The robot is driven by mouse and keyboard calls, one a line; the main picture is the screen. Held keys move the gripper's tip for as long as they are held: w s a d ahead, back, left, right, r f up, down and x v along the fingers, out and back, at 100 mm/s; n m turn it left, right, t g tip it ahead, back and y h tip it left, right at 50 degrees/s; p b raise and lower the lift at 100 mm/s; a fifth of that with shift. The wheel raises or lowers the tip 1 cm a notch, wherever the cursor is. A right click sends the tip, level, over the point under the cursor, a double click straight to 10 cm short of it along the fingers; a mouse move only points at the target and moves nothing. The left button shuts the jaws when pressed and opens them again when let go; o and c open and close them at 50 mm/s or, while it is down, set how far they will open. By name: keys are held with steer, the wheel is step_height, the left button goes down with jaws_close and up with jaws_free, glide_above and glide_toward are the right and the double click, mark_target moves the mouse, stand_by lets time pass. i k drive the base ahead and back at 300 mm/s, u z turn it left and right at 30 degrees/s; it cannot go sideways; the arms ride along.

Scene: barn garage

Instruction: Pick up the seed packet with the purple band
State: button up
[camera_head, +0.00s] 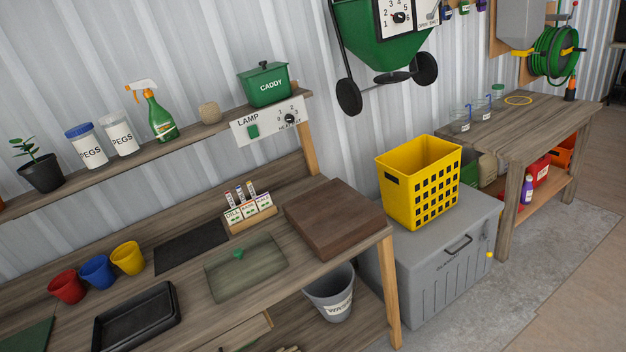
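Several narrow upright seed packets (239,194) stick up behind the cards. My gripper is not in view.
A shelf (190,131) overhangs the back. A yellow crate (419,182) stands right.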

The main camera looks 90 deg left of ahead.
mark_target(263, 201)
steer(key=i, duration=3.45)
steer(key=u, duration=3.9)
steer(key=i, duration=1.05)
steer(key=u, duration=0.15)
